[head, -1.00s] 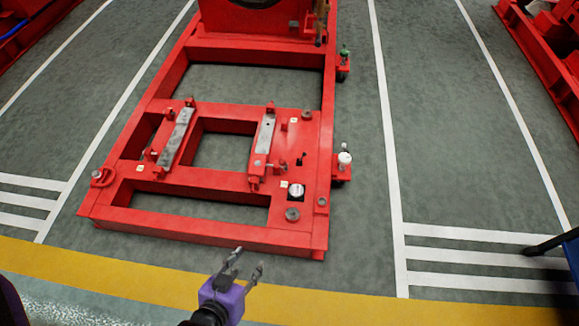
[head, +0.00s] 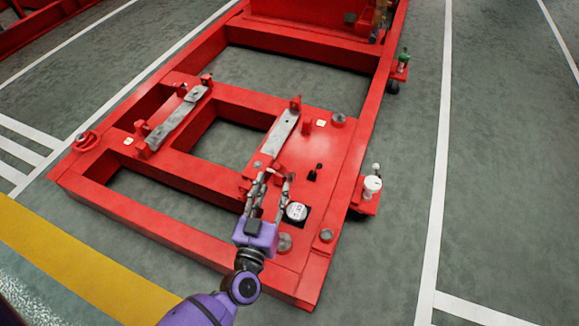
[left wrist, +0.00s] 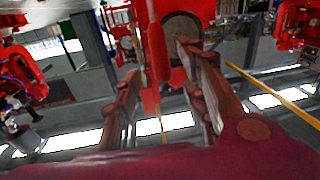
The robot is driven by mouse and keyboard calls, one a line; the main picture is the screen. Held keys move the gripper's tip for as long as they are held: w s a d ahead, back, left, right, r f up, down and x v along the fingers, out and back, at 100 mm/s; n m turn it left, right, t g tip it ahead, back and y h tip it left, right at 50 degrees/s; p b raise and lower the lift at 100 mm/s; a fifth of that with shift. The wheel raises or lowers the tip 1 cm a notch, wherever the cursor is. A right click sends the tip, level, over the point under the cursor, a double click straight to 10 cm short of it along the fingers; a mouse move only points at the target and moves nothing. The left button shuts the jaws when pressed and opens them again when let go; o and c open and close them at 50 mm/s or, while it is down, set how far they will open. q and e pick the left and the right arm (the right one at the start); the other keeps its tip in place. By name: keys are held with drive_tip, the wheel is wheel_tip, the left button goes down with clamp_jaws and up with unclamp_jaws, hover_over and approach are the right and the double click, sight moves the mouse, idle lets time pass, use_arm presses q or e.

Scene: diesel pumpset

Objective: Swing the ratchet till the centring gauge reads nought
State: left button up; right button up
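The centring gauge appears to be the white round dial (head: 297,211) on a black square at the near right of the red base frame (head: 215,233). Its reading is too small to make out. A small black lever (head: 316,172) stands on the plate behind the dial; I cannot tell whether it is the ratchet. My left gripper (head: 272,180) is open and empty in the head view, over the plate just left of the dial, its fingers pointing away toward the right-hand grey pad (head: 278,132). In the left wrist view its fingers (left wrist: 160,65) are spread apart. My right gripper is out of view.
Another grey pad (head: 178,118) lies on the frame to the left. A white-capped fitting (head: 372,186) and a green-topped fitting (head: 402,62) stick out on the right side. Grey floor with white lines (head: 439,150) is clear to the right.

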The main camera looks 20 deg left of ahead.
sight(278, 172)
use_arm(q)
drive_tip(key=shift+w+a, duration=0.1)
drive_tip(key=shift+w, duration=0.3)
drive_tip(key=w, duration=0.2)
drive_tip(key=w+b, duration=0.1)
drive_tip(key=w, duration=0.1)
drive_tip(key=w+b, duration=0.1)
drive_tip(key=w, duration=0.1)
drive_tip(key=shift+w+a, duration=0.35)
drive_tip(key=shift+a, duration=0.05)
drive_tip(key=shift+c, duration=0.5)
clamp_jaws()
